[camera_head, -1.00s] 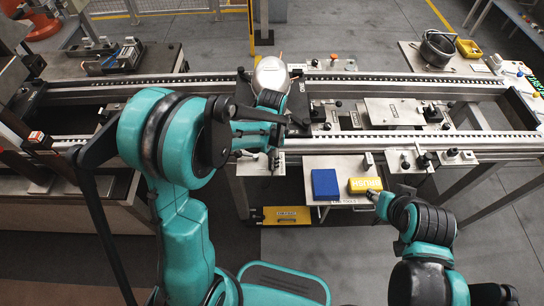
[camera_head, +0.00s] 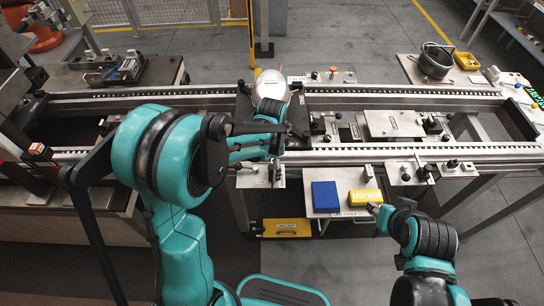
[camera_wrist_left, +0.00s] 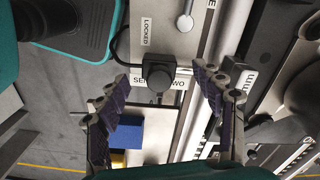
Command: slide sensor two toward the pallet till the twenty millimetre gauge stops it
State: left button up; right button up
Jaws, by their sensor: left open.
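Sensor two (camera_wrist_left: 158,72) is a dark block with a cable and a label reading "SE… TWO", partly covered. It sits between the fingers of my left gripper (camera_wrist_left: 160,80) in the left wrist view. The fingers are open, with a gap on each side of it. A "LOCKED" label is beside it. A gauge marked "mm" (camera_wrist_left: 241,84) lies to the right, its number hidden by a finger. In the head view my left gripper (camera_head: 276,160) is over the near rail. A dark pallet (camera_head: 243,112) bears a pale dome. My right gripper (camera_head: 374,208) is by the yellow block.
A blue block (camera_head: 326,196) and a yellow "BRUSH" block (camera_head: 367,198) lie on a shelf (camera_head: 345,182) before the near rail (camera_head: 400,150). Another flat plate (camera_head: 393,123) sits between the rails to the right. A small plate with posts (camera_head: 408,172) stands right of the shelf.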

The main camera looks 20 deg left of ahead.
pick_arm(q)
notch_tip(320, 180, up, 11)
jog(key=s+a+r+n+t, duration=0.1)
jog(key=s+n+t, duration=0.2)
jog(key=s+n, duration=0.2)
jog(key=s+a+r+n+t, duration=0.1)
jog(key=s+n+t, duration=0.3)
jog(key=s, duration=0.5)
jog(key=shift+a+r+n, duration=0.3)
jog(key=shift+a+n, duration=0.5)
jog(key=shift+n, duration=0.3)
